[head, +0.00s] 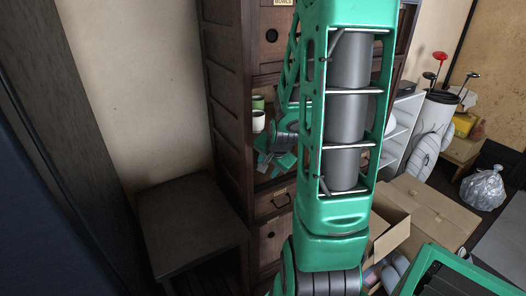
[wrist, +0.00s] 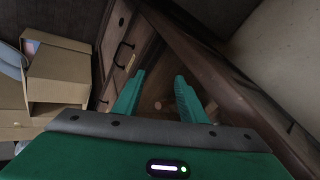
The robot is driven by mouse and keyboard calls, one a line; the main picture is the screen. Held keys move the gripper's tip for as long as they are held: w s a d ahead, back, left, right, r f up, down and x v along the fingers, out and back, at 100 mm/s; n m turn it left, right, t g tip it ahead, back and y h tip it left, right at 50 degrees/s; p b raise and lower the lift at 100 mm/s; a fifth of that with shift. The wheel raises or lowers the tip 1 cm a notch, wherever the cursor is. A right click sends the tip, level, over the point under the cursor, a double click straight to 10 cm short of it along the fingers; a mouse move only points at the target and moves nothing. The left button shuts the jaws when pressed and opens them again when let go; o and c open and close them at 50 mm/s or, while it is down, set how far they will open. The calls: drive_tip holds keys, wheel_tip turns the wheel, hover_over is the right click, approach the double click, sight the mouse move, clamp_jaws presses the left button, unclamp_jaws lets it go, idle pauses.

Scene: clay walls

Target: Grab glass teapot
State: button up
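I cannot make out a glass teapot in either view. My gripper (wrist: 160,77) is open in the wrist view, its two green fingers apart with dark brown wood behind them. Small pale spots show on the wood between and beside the fingers, too faint to identify. In the head view my gripper (head: 268,162) is partly hidden behind my arm, at the front of the tall dark wooden cabinet (head: 228,100). A green cup (head: 258,102) and a white cup (head: 258,121) stand on a cabinet shelf just above it.
A dark low table (head: 190,215) stands left of the cabinet with a bare top. Cardboard boxes (head: 430,212) lie on the right, also seen in the wrist view (wrist: 60,75). A golf bag (head: 436,115) and a clear plastic bag (head: 483,188) are farther right. My arm blocks the cabinet's middle.

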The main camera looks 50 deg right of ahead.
drive_tip(key=shift+w+d+f+m+t+h, duration=0.75)
drive_tip(key=shift+w+d+f+m, duration=0.75)
drive_tip(key=shift+w+d+m, duration=1.1)
drive_tip(key=shift+w+d+f+m+t+h, duration=0.75)
drive_tip(key=shift+w+d+f+m, duration=1)
drive_tip(key=shift+d, duration=1.3)
drive_tip(key=shift+w+d+f+m+t+h, duration=0.6)
drive_tip(key=shift+w+d+f+m+t, duration=0.45)
drive_tip(key=shift+w+d+m, duration=1.5)
drive_tip(key=shift+s+d+f, duration=0.15)
drive_tip(key=shift+s+d, duration=0.15)
clamp_jaws()
